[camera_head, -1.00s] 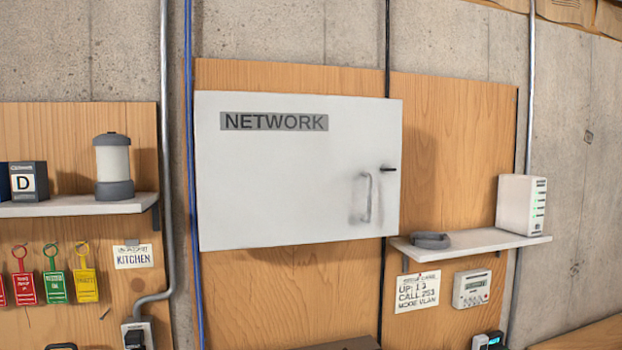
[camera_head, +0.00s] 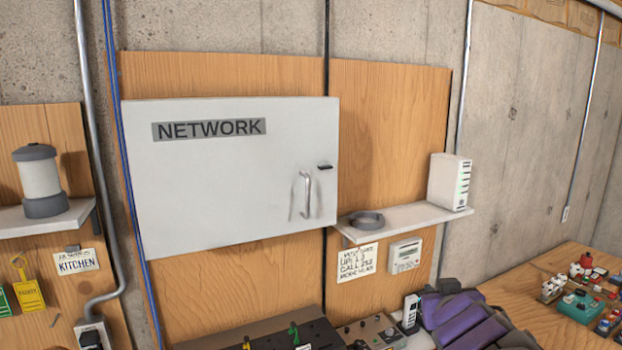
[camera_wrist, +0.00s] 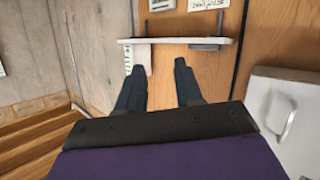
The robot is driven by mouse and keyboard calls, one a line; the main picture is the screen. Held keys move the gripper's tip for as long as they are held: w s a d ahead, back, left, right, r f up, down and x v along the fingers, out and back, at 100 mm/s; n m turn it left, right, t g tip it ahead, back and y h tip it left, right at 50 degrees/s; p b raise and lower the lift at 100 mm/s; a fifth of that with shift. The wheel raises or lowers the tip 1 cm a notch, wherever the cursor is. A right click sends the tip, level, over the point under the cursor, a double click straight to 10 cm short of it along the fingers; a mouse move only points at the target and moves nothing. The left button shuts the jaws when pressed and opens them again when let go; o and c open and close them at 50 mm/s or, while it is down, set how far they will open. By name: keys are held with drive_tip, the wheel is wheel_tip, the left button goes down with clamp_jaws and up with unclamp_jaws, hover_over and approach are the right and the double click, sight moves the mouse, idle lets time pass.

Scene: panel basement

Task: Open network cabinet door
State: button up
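The white network cabinet (camera_head: 220,200) hangs on a wooden panel, its door shut. The door has a grey NETWORK label (camera_head: 209,129), a vertical bar handle (camera_head: 307,195) near its right edge, and a small dark latch (camera_head: 325,167) above the handle. In the wrist view, which looks upside down, the cabinet (camera_wrist: 262,105) is at the right edge with its handle (camera_wrist: 288,126). My gripper (camera_wrist: 159,66) is open and empty, its two dark fingers apart, and touches neither handle nor door. My purple arm shows at the lower right of the head view; the fingertips are not clear there.
A white shelf (camera_head: 420,219) right of the cabinet holds a white router (camera_head: 449,182) and a dark ring (camera_head: 366,219). A left shelf (camera_head: 45,218) holds a lantern (camera_head: 40,180). A wooden table (camera_head: 540,290) with small items is at right. Equipment stands below the cabinet.

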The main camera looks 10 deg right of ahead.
drive_tip(key=w+a+r+n+t+y+p, duration=0.3)
drive_tip(key=w+a+r+t+y+p, duration=0.1)
drive_tip(key=r, duration=0.6)
drive_tip(key=a+r+n+y+p, duration=0.3)
drive_tip(key=a+y, duration=0.1)
drive_tip(key=n+g+y+p, duration=0.1)
drive_tip(key=n+y+p, duration=0.15)
drive_tip(key=y, duration=0.35)
approach(312, 197)
drive_tip(key=shift+m, duration=0.25)
drive_tip(key=w+a, duration=0.1)
drive_tip(key=a, duration=0.1)
drive_tip(key=w+a+r, duration=0.2)
drive_tip(key=a, duration=0.1)
drive_tip(key=shift+w+a+r, duration=0.15)
drive_tip(key=shift+a, duration=0.25)
clamp_jaws()
